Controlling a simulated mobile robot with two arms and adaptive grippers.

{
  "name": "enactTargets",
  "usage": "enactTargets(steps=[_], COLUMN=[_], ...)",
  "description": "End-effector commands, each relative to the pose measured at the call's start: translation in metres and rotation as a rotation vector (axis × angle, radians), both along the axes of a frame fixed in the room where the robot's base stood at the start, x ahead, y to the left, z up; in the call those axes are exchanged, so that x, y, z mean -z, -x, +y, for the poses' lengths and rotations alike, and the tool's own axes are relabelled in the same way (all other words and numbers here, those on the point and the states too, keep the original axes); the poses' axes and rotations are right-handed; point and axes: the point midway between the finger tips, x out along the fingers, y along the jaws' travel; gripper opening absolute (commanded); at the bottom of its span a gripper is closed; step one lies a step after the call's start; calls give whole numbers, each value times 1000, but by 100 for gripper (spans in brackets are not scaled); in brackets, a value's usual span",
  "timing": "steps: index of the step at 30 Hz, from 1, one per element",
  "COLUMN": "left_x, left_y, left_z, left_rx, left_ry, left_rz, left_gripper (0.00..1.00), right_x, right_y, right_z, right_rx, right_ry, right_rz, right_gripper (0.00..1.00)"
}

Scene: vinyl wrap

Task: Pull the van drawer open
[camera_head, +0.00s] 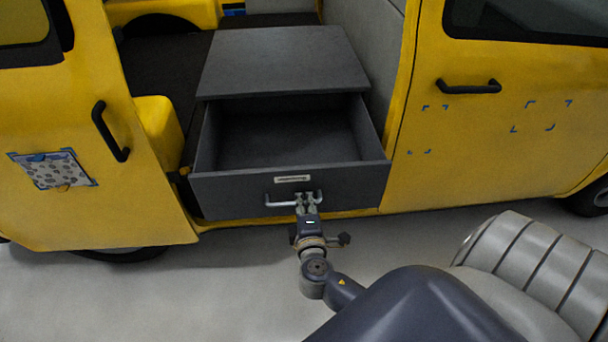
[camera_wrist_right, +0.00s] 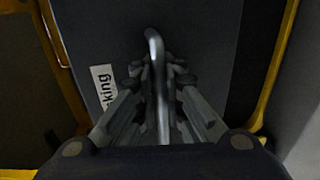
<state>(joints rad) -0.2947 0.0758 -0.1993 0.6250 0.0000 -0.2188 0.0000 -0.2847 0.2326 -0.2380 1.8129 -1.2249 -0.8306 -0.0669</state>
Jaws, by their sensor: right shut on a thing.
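The grey van drawer (camera_head: 345,188) stands pulled out of the yellow van, and its empty inside shows in the head view. A metal bar handle (camera_head: 281,203) sits on its front below a small white label (camera_head: 293,179). My right gripper (camera_head: 307,197) is at the handle, shut on it right of its middle. In the right wrist view the handle (camera_wrist_right: 156,60) runs between the two fingers (camera_wrist_right: 158,95), and part of the label (camera_wrist_right: 103,88) shows to the left. My left gripper is in neither view.
The yellow sliding door (camera_head: 75,120) with a black handle is at the left. Another yellow door (camera_head: 500,130) with blue corner marks is at the right. Grey floor (camera_head: 240,285) lies clear in front of the drawer.

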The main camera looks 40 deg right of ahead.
Motion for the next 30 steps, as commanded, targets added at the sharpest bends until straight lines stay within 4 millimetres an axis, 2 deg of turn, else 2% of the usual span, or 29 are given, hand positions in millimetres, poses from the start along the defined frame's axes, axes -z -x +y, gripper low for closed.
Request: enactTargets(steps=[10,11,12,22,26,30], left_x=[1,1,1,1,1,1], left_y=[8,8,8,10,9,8], left_z=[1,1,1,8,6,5], left_rx=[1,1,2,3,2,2], left_ry=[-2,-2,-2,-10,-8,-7], left_rz=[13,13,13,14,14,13], left_gripper=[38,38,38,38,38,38], right_x=[-2,-2,-2,-1,-2,-6], right_y=[0,0,0,1,10,32], right_z=[0,0,0,1,6,19], right_rx=[1,1,1,0,-1,0], right_ry=[1,1,1,0,-2,-4], right_rz=[-4,-4,-4,-1,0,2], right_gripper=[0,11,17,17,17,17])
